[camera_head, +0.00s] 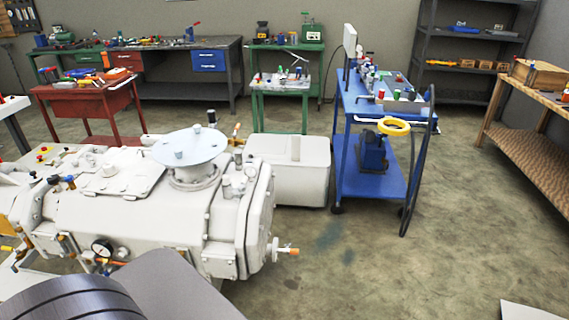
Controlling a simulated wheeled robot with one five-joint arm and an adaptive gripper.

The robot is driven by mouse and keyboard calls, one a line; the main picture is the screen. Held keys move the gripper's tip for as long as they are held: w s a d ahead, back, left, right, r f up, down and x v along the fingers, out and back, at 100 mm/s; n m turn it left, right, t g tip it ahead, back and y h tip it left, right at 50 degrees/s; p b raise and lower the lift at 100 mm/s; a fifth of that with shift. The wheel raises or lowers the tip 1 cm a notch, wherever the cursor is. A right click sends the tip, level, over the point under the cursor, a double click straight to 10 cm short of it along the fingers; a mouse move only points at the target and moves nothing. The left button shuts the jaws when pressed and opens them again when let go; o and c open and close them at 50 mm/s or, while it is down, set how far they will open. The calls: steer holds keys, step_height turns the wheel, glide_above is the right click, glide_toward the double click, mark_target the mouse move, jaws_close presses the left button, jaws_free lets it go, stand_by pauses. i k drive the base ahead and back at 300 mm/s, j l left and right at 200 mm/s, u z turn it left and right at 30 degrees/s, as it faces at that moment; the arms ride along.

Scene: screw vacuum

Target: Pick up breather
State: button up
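A large white screw vacuum machine (150,225) stands on the floor at the left and middle. A wide flanged disc (190,146) sits on its top. Several small fittings stand near its right end, among them a small upright cylinder with a dark cap (238,158) and a short pale fitting (250,173). I cannot tell for sure which fitting is the breather. A grey part of my own body fills the bottom left and hides the machine's lower front. My gripper's fingertips do not show.
A blue cart (350,185) with tools and a yellow ring (393,126) stands right of the machine. A red table (95,100), a green table (280,85) and a wooden bench (530,135) stand around. Open floor (420,270) lies at the lower right.

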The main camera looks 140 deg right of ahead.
mark_target(237, 154)
steer(key=z, duration=4.65)
steer(key=i+l+u, duration=0.35)
steer(key=u, duration=0.35)
steer(key=i+l+u, duration=0.25)
steer(key=l+u, duration=0.3)
steer(key=u, duration=0.15)
steer(key=l+u, duration=0.6)
steer(key=u, duration=0.15)
steer(key=l+u, duration=0.7)
steer(key=k+l+u, duration=0.25)
steer(key=l+u, duration=0.25)
steer(key=u, duration=0.2)
steer(key=k+l+u, duration=0.35)
steer(key=u, duration=0.35)
steer(key=k+l+u, duration=0.25)
steer(key=k+u, duration=0.2)
steer(key=u, duration=0.3)
steer(key=k+u, duration=0.45)
steer(key=u, duration=0.25)
